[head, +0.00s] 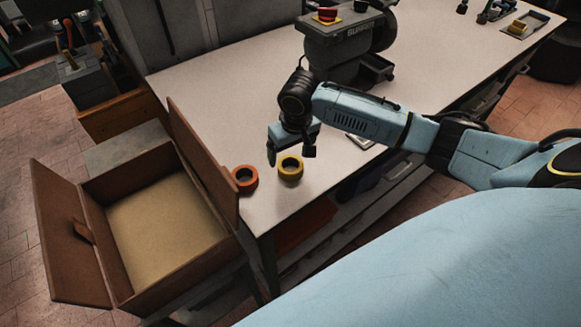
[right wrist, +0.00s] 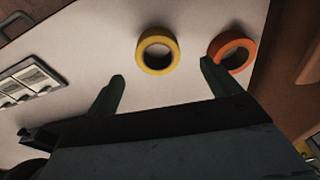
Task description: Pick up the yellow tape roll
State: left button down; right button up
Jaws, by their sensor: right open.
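The yellow tape roll (head: 290,178) lies flat near the front edge of the white table. It also shows in the right wrist view (right wrist: 143,52), ahead of the gap between my fingers. My right gripper (head: 290,155) is open and empty above the table, just behind and over the yellow roll. In the right wrist view its two green fingers (right wrist: 162,72) are spread apart, with nothing between them. My left gripper is not in view.
An orange tape roll (head: 246,188) lies just left of the yellow one; a right finger overlaps it in the wrist view. An open brown box (head: 108,251) stands left of the table, its raised flap (head: 203,165) close by. A grey machine (head: 335,52) stands farther back.

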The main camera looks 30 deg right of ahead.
aim_at(291, 164)
jog(key=f, duration=0.5)
jog(key=w+f, duration=0.1)
jog(key=f, duration=0.1)
jog(key=shift+d+f, duration=0.15)
jog(key=c, duration=1.1)
notch_tip(291, 164, up, 10)
jog(key=shift+s+a+f+b, duration=0.35)
jog(key=shift+s+a+b, duration=0.5)
jog(key=shift+a+b, duration=1.05)
jog(key=shift+s+a+f+b, duration=0.35)
jog(key=shift+s+a+b, duration=0.6)
jog(key=shift+b, duration=1.8)
jog(key=shift+s+a+f+b, duration=0.35)
jog(key=shift+s+a+b, duration=0.4)
jog(key=shift+a+b, duration=1.2)
